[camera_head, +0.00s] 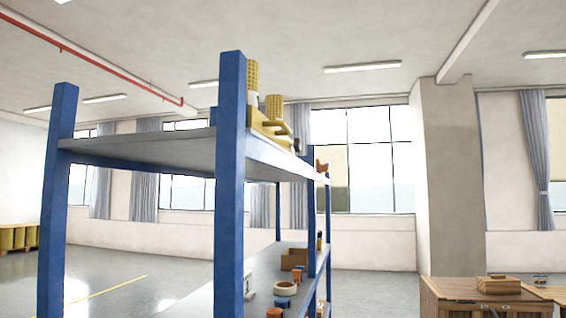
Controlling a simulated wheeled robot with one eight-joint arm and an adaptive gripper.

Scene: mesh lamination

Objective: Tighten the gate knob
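I see no gate and no gate knob that I can make out in the head camera view. My gripper and arm are not in view. A tall shelf rack with blue posts (231,190) and grey shelves (190,152) stands close in front, left of the middle. Yellow parts (268,118) stand on its upper shelf. Small items, among them a pale ring (285,289) and a brown box (293,259), rest on the lower shelf. They are too small to tell more about.
A wooden cabinet (470,300) with a small wooden box (499,285) on top stands at the lower right. A wall pillar (449,180) rises behind it. Yellow drums (18,237) stand at the far left. The grey floor (373,292) between rack and cabinet looks clear.

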